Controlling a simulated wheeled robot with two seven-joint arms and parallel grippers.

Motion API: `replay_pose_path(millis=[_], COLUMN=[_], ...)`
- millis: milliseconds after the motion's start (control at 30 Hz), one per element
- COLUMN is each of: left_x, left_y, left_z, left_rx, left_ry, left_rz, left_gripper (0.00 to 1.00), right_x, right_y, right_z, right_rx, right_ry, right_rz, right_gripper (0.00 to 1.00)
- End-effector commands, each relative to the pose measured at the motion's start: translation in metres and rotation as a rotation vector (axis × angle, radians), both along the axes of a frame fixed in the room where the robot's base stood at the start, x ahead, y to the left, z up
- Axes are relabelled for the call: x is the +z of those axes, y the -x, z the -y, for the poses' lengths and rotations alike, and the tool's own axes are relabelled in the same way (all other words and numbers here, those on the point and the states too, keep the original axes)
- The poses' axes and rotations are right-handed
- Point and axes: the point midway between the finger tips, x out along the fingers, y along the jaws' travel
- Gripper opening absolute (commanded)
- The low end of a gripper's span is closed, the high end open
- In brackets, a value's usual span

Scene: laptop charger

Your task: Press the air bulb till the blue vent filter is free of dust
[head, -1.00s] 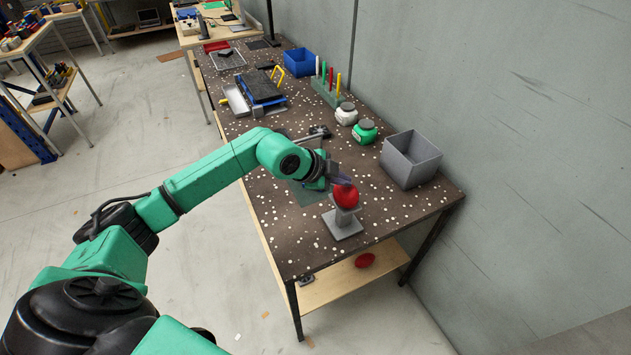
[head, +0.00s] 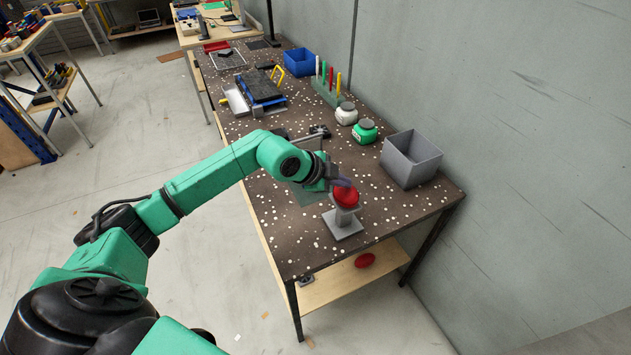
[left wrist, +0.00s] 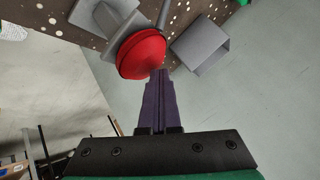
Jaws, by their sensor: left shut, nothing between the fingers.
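The red air bulb (head: 347,198) sits on a grey stand (head: 343,224) near the front of the speckled bench. It also shows in the left wrist view (left wrist: 143,55). My left gripper (head: 342,183) is shut and empty, with its fingertips against the upper side of the bulb. In the left wrist view the closed purple fingers (left wrist: 158,75) meet the bulb's edge. The bulb looks somewhat flattened. I cannot make out the blue vent filter for certain; my arm covers part of the bench beside the bulb. My right gripper is not in view.
A grey open bin (head: 411,158) stands right of the bulb. A green jar (head: 365,132) and a white jar (head: 346,114) stand behind. A black device in a blue frame (head: 262,88) lies farther back. Another red object (head: 365,260) lies on the lower shelf.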

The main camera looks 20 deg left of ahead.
Motion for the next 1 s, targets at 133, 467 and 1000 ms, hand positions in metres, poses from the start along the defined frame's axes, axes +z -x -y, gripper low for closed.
replay_pose_path(millis=[133, 467, 1000], left_x=[0.003, 0.008, 0.068], left_y=[0.0, 0.0, 0.0], left_z=[0.0, 0.0, 0.0], left_rx=[-0.001, -0.001, -0.001], left_ry=[-0.001, -0.001, 0.0], left_rz=[-0.002, -0.002, -0.001], left_gripper=[0.0, 0.0, 0.0], right_x=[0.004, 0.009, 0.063], right_y=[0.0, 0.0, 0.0], right_z=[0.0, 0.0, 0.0], right_rx=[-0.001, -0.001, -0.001], right_ry=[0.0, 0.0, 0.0], right_rz=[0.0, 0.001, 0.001], right_gripper=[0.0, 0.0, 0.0])
